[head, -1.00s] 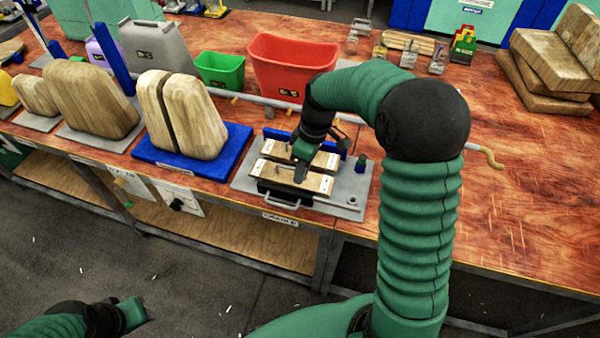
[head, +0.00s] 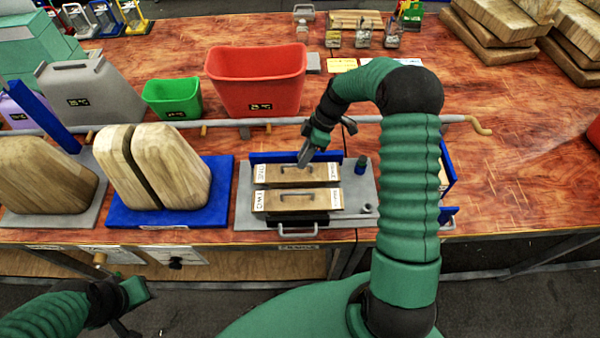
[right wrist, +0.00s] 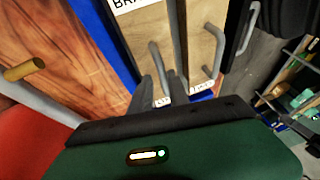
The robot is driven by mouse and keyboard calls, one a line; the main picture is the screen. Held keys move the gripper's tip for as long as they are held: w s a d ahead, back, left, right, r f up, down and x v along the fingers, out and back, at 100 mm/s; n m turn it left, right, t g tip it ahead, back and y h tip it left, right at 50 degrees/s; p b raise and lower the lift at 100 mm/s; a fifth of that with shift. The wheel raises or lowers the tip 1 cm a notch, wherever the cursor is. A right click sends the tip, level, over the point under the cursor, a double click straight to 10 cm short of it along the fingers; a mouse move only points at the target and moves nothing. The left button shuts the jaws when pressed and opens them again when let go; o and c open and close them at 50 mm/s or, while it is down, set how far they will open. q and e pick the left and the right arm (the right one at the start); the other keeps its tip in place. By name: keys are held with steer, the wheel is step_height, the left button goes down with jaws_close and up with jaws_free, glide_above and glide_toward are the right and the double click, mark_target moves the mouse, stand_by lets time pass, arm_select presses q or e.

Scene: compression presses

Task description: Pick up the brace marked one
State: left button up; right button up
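The brace marked one (head: 297,173) is a wooden block with a grey bar handle. It lies at the back of a grey plate (head: 244,208), behind the brace marked two (head: 297,200). My right gripper (head: 305,156) is just above and behind the handle of brace one. In the right wrist view, its fingers (right wrist: 163,92) are a little apart, near the end of that handle (right wrist: 157,65). I see no firm grip on it. My left gripper (head: 135,291) is at the lower left, away from the bench; its fingers are unclear.
A blue upright strip (head: 270,157) borders the plate's back. A long grey bar (head: 230,122) runs behind it. A red bin (head: 257,82) and a green bin (head: 172,98) stand farther back. A wooden press form on a blue base (head: 215,196) is at the left.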

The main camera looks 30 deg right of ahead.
mark_target(295, 165)
steer(key=x, duration=0.3)
steer(key=shift+w+a, duration=0.15)
steer(key=shift+a, duration=0.2)
steer(key=shift+w+a, duration=0.15)
steer(key=shift+a, duration=0.7)
steer(key=shift+r, duration=0.1)
steer(key=shift+c, duration=1.2)
steer(key=shift+d, duration=0.2)
jaws_close()
steer(key=shift+d+f, duration=0.2)
steer(key=shift+d, duration=0.3)
arm_select(q)
steer(key=shift+a+r, duration=0.15)
steer(key=shift+a, duration=0.3)
steer(key=shift+a, duration=0.25)
arm_select(e)
steer(key=shift+a, duration=0.3)
arm_select(q)
steer(key=shift+d, duration=0.1)
arm_select(e)
steer(key=shift+s, duration=0.3)
